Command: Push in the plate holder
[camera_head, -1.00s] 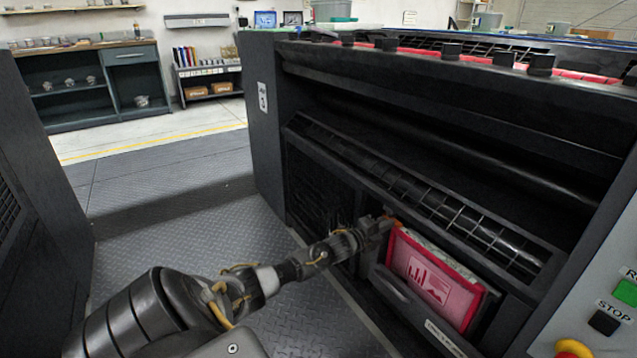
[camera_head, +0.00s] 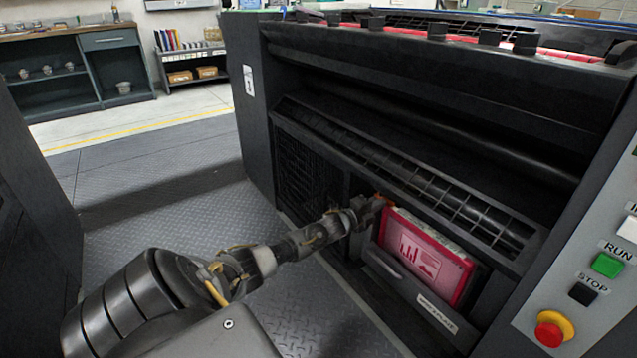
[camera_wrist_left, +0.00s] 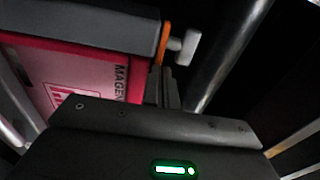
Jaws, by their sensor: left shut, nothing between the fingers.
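The plate holder is a drawer-like unit low in the press, with a dark front (camera_head: 402,281), a label strip and a handle bar. A pink-red plate with a chart print (camera_head: 422,255) stands in it. My left gripper (camera_head: 380,203) is shut and empty at the upper left corner of the plate, by a small orange part. In the left wrist view the pink plate (camera_wrist_left: 70,75) shows at left with part of the word "MAGENTA", and an orange strip with a grey knob (camera_wrist_left: 187,47) is close ahead of the fingers. Whether the fingers touch it cannot be told. My right gripper is out of view.
The black press body (camera_head: 430,110) stands above and around the holder. A grey control panel (camera_head: 570,295) with green, black and red-yellow buttons is at right. Metal floor (camera_head: 150,200) is clear at left. A shelf cabinet (camera_head: 75,70) stands behind.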

